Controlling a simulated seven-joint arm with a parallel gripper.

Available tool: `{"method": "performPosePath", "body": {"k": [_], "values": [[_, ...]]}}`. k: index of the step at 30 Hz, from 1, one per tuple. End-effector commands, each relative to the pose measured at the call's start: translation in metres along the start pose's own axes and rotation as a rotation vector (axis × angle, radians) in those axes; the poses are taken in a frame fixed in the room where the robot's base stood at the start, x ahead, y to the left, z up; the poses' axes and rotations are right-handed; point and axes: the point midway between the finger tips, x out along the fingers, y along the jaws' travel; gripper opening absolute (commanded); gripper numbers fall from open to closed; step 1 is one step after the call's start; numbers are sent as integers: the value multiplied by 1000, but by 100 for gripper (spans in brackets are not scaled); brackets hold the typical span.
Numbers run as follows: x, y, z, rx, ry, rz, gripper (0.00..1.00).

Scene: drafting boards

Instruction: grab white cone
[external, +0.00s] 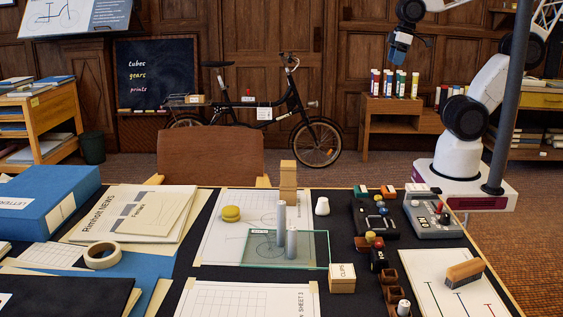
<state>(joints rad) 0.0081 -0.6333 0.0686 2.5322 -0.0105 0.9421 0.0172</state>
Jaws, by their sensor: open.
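The white cone (322,206) is small with a rounded top and stands upright on the dark table surface, right of the drawing sheet and near the wooden block stack. It looks unobstructed. My gripper (396,60) hangs high at the upper right, well above the table and far from the cone. It is open, with nothing visible in it. The fingers are small in this view.
A wooden block stack (288,182), grey cylinders (281,217) and a clear glass plate (255,250) stand left of the cone. A yellow round object (231,214) lies further left. Dark devices (375,216) and a grey control box (432,216) stand to the right.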

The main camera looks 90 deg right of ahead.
Motion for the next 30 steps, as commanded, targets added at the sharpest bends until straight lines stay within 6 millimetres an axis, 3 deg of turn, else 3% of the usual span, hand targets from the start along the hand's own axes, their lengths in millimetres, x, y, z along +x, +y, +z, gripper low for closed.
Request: {"method": "performPosePath", "body": {"k": [22, 30], "values": [[2, -3, -2, 7, -8, -12, 70], [20, -30, -18, 79, -77, -119, 70]]}}
